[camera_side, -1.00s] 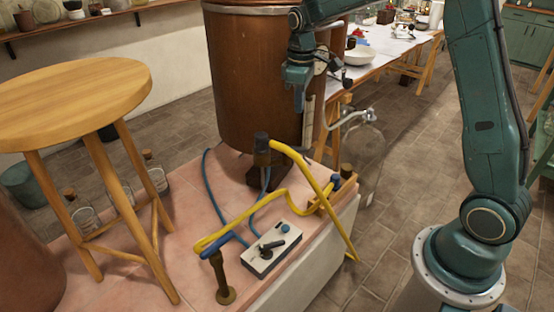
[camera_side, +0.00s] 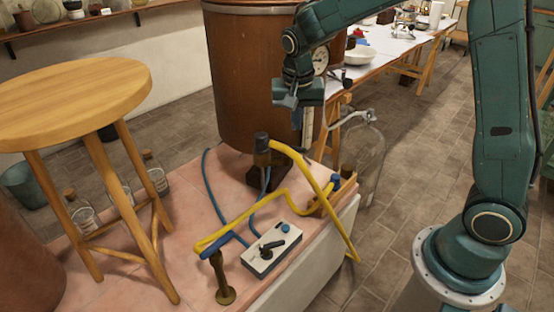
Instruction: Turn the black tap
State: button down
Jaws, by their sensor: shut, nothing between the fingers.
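The black tap (camera_side: 266,249) is a dark lever on top of a small pale box (camera_side: 262,262), which sits on the pink tiled top near its front edge. A blue knob (camera_side: 285,228) is on the same box. My gripper (camera_side: 297,119) hangs in front of the copper vessel, fingers pointing down. It is shut and empty, well above and apart from the tap in the picture. Its fingertips are small and dark here.
Yellow pipes (camera_side: 240,221) run beside and behind the box, with a brass post (camera_side: 222,280) at front left. Blue hoses (camera_side: 207,190) lie behind. A wooden stool (camera_side: 75,100) stands left, a copper vessel (camera_side: 240,80) behind, and a glass carboy (camera_side: 362,160) right.

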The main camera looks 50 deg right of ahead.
jog(key=shift+s+a+m, duration=0.2)
jog(key=shift+s+m, duration=0.1)
jog(key=shift+m, duration=0.6)
jog(key=shift+f, duration=0.15)
send_near(299, 149)
jog(key=s+a+f, duration=0.2)
jog(key=a+f, duration=0.1)
jog(key=f, duration=0.2)
jog(key=shift+w+d+f, duration=0.5)
jog(key=shift+w+d, duration=0.05)
jog(key=shift+d, duration=0.2)
jog(key=shift+w+d+f, duration=0.5)
jog(key=shift+w+d, duration=0.05)
jog(key=shift+d, duration=0.15)
jog(key=shift+d+n+t, duration=0.2)
jog(key=shift+d+n, duration=0.15)
jog(key=shift+n, duration=0.55)
jog(key=shift+d+n+t, duration=0.2)
jog(key=shift+d+n, duration=0.15)
jog(key=shift+n, duration=0.55)
jog(key=shift+d, duration=0.2)
jog(key=shift+w+a, duration=0.1)
jog(key=shift+a, duration=0.1)
